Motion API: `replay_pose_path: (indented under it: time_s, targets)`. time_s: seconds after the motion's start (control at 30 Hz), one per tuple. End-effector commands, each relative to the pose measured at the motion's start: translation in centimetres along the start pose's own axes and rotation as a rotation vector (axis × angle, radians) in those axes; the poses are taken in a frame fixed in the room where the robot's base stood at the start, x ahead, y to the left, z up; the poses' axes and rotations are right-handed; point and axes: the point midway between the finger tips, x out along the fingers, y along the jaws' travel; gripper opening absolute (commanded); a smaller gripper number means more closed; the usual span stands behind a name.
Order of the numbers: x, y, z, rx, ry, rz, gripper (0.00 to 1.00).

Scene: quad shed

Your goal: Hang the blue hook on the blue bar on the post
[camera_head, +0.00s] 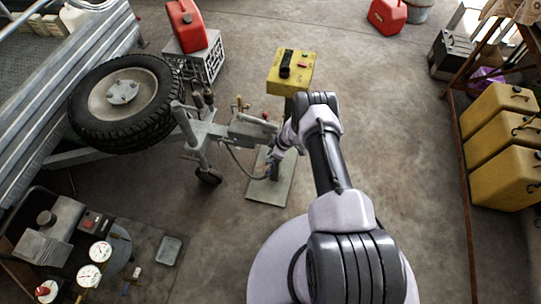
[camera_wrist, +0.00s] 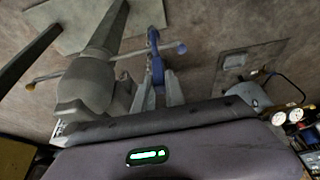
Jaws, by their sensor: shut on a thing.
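My gripper (camera_wrist: 156,92) is shut on the blue hook (camera_wrist: 157,68), which stands up between the fingers in the wrist view. A thin bar with a blue tip (camera_wrist: 181,47) sticks out from the grey post (camera_wrist: 103,50). The hook's upper part overlaps this bar in the picture; I cannot tell whether it is around the bar or only in front of it. A yellow-tipped bar (camera_wrist: 31,86) sticks out on the other side of the post.
A trailer coupling (camera_head: 250,132) and wheel (camera_head: 123,95) are close on the left. Yellow cans (camera_head: 497,108) stand at the right. Floor between them and my arm is clear.

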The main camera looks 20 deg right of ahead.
Motion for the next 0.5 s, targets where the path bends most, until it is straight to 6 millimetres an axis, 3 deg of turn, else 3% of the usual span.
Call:
replay_pose_path:
  time_s: [0.5]
  targets:
    - [1.3, 0.0, 0.5, 0.000, 0.000, 0.000, 0.00]
